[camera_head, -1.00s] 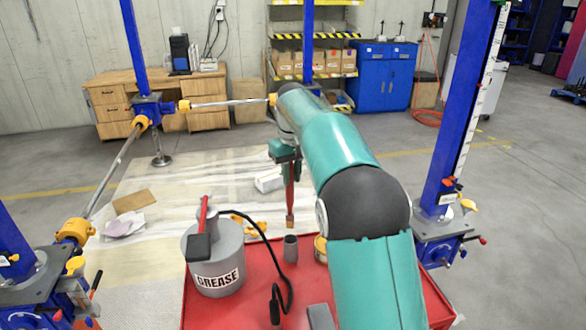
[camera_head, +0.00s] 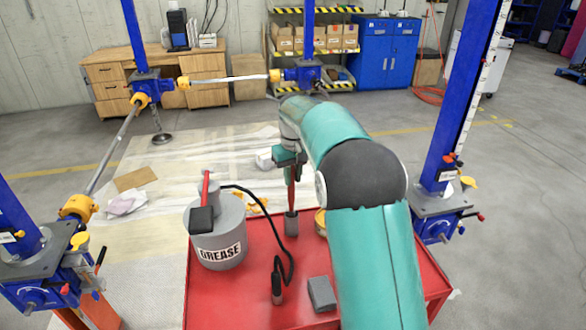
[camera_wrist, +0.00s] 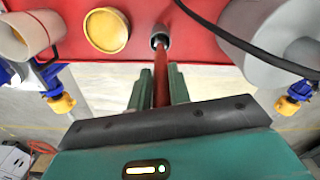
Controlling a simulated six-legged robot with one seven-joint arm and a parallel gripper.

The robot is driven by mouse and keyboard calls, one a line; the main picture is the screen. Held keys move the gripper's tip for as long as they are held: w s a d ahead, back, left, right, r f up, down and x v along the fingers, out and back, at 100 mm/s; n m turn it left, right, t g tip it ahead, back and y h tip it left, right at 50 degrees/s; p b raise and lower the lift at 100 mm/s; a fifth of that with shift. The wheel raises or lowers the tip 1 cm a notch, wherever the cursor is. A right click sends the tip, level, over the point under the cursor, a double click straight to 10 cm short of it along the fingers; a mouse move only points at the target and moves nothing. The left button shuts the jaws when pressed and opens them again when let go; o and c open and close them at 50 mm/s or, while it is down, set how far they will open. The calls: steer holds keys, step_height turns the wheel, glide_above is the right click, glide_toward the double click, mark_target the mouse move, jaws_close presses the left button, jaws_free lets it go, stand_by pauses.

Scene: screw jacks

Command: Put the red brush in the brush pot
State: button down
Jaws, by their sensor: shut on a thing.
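My gripper (camera_head: 290,163) is shut on the red brush (camera_head: 291,192) and holds it upright, handle up, above the red table top. The small grey brush pot (camera_head: 291,224) stands on the table directly under the brush. The brush's lower end meets the pot's mouth, and its bristles are hidden there. In the wrist view the brush (camera_wrist: 161,88) runs between my gripper's fingers (camera_wrist: 160,82) to the pot (camera_wrist: 160,37). How deep the tip sits in the pot I cannot tell.
A grey grease bucket (camera_head: 218,242) with a black hose (camera_head: 289,262) stands left of the pot. A yellow-rimmed tin (camera_wrist: 107,30) is close on the pot's other side. A grey block (camera_head: 321,293) lies nearer the table's front. Blue lift posts (camera_head: 450,120) stand around.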

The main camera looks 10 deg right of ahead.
steer(key=shift+f, duration=0.45)
steer(key=c, duration=1.2)
jaws_free()
